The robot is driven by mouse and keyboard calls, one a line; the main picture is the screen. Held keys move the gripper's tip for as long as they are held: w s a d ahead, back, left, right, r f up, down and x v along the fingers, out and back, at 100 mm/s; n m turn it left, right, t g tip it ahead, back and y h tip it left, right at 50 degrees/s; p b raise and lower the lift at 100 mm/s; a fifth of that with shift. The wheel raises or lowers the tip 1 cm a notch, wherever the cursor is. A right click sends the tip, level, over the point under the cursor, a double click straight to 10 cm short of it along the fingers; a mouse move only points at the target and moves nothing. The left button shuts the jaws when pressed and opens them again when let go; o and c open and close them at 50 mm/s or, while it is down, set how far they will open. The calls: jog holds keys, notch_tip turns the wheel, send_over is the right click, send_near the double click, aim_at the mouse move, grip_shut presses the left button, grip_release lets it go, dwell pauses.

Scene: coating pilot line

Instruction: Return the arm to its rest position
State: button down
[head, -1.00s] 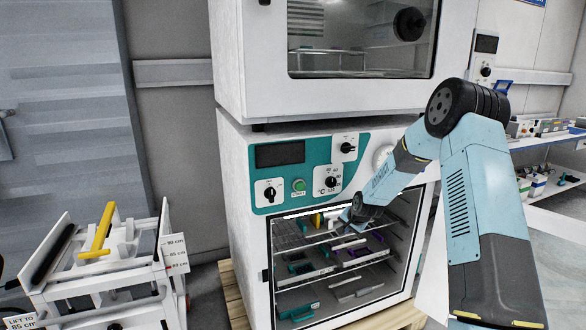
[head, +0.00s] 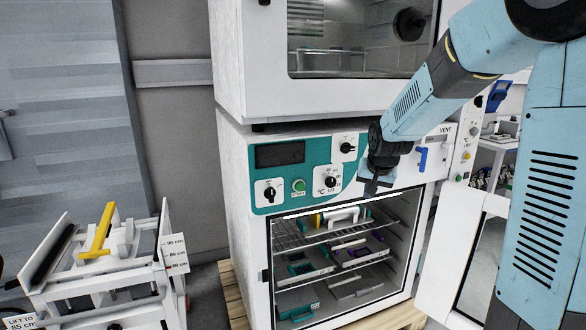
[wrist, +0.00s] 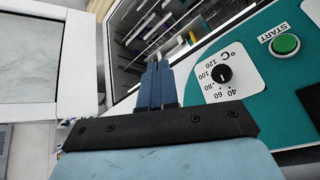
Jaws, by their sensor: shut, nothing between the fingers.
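My arm reaches in from the right in the head view, with its light blue links in front of the oven. My gripper (head: 371,190) points down in front of the lower oven (head: 232,190), near the top edge of its lit chamber and right of the control panel. In the wrist view the two blue fingers of my gripper (wrist: 157,65) lie side by side, shut, with nothing between them. The dial (wrist: 222,74) and the green start button (wrist: 285,44) show to their right there.
The lower oven's chamber holds wire shelves (head: 300,238) with several small parts. Its door (head: 450,258) stands open at the right, close to my arm. An upper oven (head: 228,60) sits above. A lift cart (head: 100,290) with a yellow handle stands at the left. Grey floor shows between.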

jog(key=s+r+n, duration=0.1)
jog(key=s+r, duration=0.2)
jog(key=s, duration=0.7)
jog(key=s+d+r+n, duration=0.1)
jog(key=s+r, duration=0.1)
jog(key=s, duration=0.9)
jog(key=s+d+r, duration=0.1)
jog(key=s+r, duration=0.2)
jog(key=s, duration=0.8)
jog(key=shift+s+r+n, duration=0.25)
jog(key=shift+r+n, duration=0.1)
jog(key=shift+n, duration=0.05)
